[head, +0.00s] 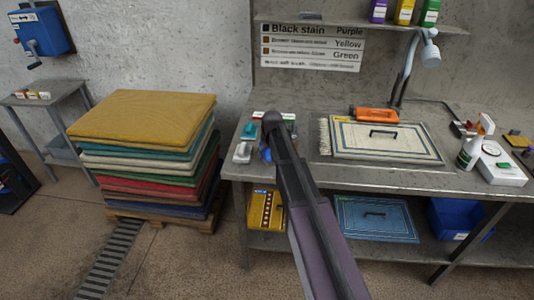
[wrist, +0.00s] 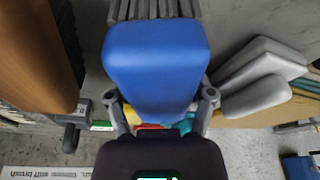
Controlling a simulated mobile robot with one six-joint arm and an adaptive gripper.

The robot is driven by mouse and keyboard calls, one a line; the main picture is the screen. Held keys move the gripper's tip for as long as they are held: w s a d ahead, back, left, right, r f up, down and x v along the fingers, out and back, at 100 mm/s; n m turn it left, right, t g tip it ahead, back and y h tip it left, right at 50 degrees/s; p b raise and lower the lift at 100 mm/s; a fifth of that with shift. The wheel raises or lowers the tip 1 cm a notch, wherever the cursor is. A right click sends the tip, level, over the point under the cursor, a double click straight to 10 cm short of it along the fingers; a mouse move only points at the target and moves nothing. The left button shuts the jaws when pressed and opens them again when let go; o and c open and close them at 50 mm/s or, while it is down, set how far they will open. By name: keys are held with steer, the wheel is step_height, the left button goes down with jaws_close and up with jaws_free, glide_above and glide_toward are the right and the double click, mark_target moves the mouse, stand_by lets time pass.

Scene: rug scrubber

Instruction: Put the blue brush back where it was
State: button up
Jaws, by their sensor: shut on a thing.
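A blue brush (wrist: 157,65) sits between the fingers of my gripper (wrist: 158,104) in the wrist view, its smooth blue back facing the camera. My gripper is shut on it. In the head view a small blue part of the brush (head: 266,155) shows at the left end of the workbench, beside my arm. My arm hides most of the gripper there. Whether the brush touches the bench top cannot be told.
Grey brushes (head: 242,151) and a teal one (head: 249,131) lie close by on the workbench (head: 300,148). A framed cream rug (head: 385,146) with an orange brush (head: 374,115) behind it is to the right. Stacked rugs (head: 145,120) stand left of the bench.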

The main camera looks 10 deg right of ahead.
steer(key=o, duration=1.1)
steer(key=shift+r, duration=0.1)
steer(key=p+v, duration=1.2)
stand_by(0.8)
steer(key=s+g, duration=0.3)
steer(key=s, duration=2.3)
steer(key=shift+s+a+f+m, duration=0.2)
steer(key=shift+a+f+m, duration=0.15)
steer(key=shift+m, duration=0.05)
